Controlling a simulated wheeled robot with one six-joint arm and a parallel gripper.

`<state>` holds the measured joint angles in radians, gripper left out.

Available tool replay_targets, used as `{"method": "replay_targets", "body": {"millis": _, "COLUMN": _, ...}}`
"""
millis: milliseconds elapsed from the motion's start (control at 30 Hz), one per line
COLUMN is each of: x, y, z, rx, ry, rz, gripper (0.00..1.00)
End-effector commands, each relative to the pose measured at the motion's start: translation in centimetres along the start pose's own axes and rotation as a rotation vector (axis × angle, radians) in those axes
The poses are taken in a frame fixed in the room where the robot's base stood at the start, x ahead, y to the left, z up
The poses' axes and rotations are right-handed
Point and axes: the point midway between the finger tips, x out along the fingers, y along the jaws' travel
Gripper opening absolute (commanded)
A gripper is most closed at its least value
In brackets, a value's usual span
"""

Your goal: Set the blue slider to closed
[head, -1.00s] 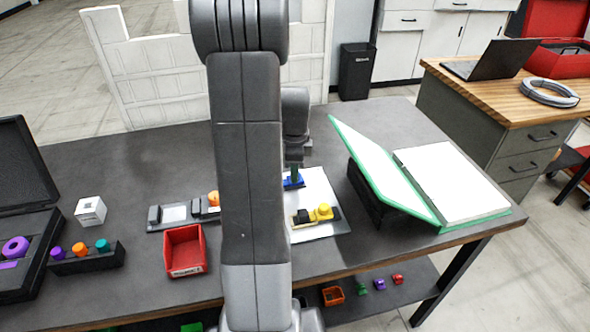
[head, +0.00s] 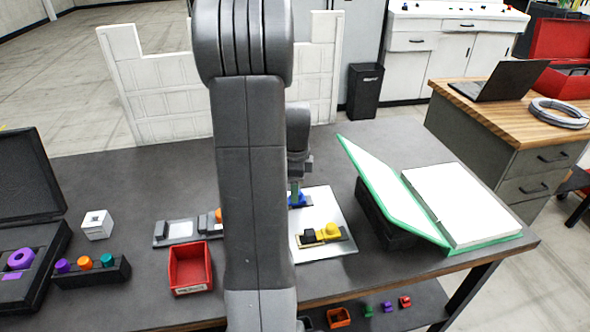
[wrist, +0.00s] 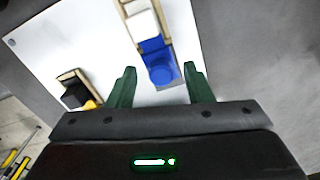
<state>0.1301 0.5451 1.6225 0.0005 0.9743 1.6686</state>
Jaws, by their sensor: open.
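The blue slider (wrist: 157,62) sits in a narrow wood-edged track, with a white block (wrist: 143,25) beside it at the track's far part. In the head view the blue slider (head: 299,201) is partly hidden by my gripper (head: 296,190). In the wrist view my gripper (wrist: 160,70) is open, its green fingers on either side of the blue slider's near end. I cannot tell whether they touch it. The track is fixed on a white board (head: 340,212).
A second track on the board carries a yellow slider (head: 328,232) and a black block. A red bin (head: 190,270) and a grey fixture (head: 178,231) stand left of my arm. An open green binder (head: 450,240) lies to the right.

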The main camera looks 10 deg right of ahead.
Motion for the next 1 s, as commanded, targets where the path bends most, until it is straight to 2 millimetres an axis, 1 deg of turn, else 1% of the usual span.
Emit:
{"method": "replay_targets", "body": {"millis": 167, "x": -3.6, "y": -0.1, "z": 0.0, "rx": 0.000, "ry": -0.001, "rz": -0.007, "gripper": 0.46}}
{"method": "replay_targets", "body": {"millis": 300, "x": -6.9, "y": -0.1, "z": 0.0, "rx": 0.000, "ry": -0.001, "rz": -0.007, "gripper": 0.46}}
{"method": "replay_targets", "body": {"millis": 400, "x": -9.1, "y": -0.1, "z": 0.1, "rx": -0.001, "ry": -0.001, "rz": -0.006, "gripper": 0.46}}
{"method": "replay_targets", "body": {"millis": 500, "x": -10.7, "y": -0.1, "z": 0.1, "rx": -0.001, "ry": -0.001, "rz": -0.004, "gripper": 0.46}}
{"method": "replay_targets", "body": {"millis": 600, "x": -11.9, "y": 0.0, "z": 0.1, "rx": -0.001, "ry": -0.001, "rz": -0.002, "gripper": 0.46}}
{"method": "replay_targets", "body": {"millis": 700, "x": -12.5, "y": 0.0, "z": 0.1, "rx": -0.001, "ry": -0.001, "rz": -0.001, "gripper": 0.46}}
{"method": "replay_targets", "body": {"millis": 1000, "x": -12.7, "y": 0.0, "z": 0.1, "rx": -0.001, "ry": -0.001, "rz": 0.001, "gripper": 0.46}}
